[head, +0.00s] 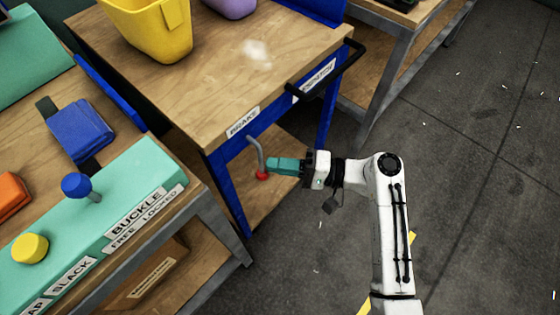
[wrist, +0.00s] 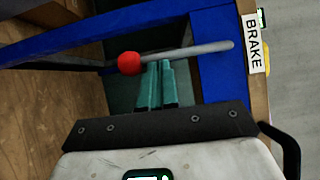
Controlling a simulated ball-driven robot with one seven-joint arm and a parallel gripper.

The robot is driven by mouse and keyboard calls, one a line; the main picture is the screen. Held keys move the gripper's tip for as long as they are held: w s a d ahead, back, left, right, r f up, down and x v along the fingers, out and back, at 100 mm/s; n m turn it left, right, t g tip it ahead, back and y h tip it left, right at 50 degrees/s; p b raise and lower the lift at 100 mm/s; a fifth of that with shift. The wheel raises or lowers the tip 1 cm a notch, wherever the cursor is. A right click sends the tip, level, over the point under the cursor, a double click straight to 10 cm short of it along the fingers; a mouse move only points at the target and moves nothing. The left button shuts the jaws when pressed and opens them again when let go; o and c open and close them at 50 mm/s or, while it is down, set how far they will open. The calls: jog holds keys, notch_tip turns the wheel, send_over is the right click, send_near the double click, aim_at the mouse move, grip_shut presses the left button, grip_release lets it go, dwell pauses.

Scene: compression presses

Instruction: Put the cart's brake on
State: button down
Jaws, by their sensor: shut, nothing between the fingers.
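The cart (head: 215,85) has a wooden top and a blue frame, with a BRAKE label (head: 243,122) on its near edge. The label also shows in the wrist view (wrist: 255,44). The grey brake lever (head: 255,152) hangs down below the label and ends in a red knob (head: 262,175). In the wrist view the lever (wrist: 195,51) runs across the picture, with the knob (wrist: 129,63) at its left end. My gripper (head: 270,164) has its teal fingers shut and empty, with their tips (wrist: 158,64) at the lever beside the knob. I cannot tell whether they touch it.
A yellow bin (head: 155,30) and a purple bin (head: 232,6) stand on the cart. A black push handle (head: 335,75) sticks out from its edge. A bench with a teal control panel (head: 120,205) stands at left. Grey floor (head: 480,170) is open at right.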

jog(key=shift+s+a+f+m+y, duration=0.1)
jog(key=shift+s+a+m+y, duration=0.2)
jog(key=shift+m, duration=0.1)
jog(key=s+a+r+m+t+y+p, duration=0.2)
jog(key=s+a+m+t+y+p, duration=0.1)
jog(key=m, duration=0.8)
jog(key=shift+s+a+t+y+p, duration=0.3)
jog(key=shift+s+a+t+p, duration=0.55)
jog(key=shift+s+t, duration=0.65)
jog(key=shift+s+a+r, duration=0.1)
jog(key=shift+s+a, duration=0.05)
jog(key=shift+s, duration=0.1)
jog(key=w+f+b+v, duration=0.2)
jog(key=b+v, duration=0.2)
jog(key=v, duration=0.9)
jog(key=shift+a, duration=0.3)
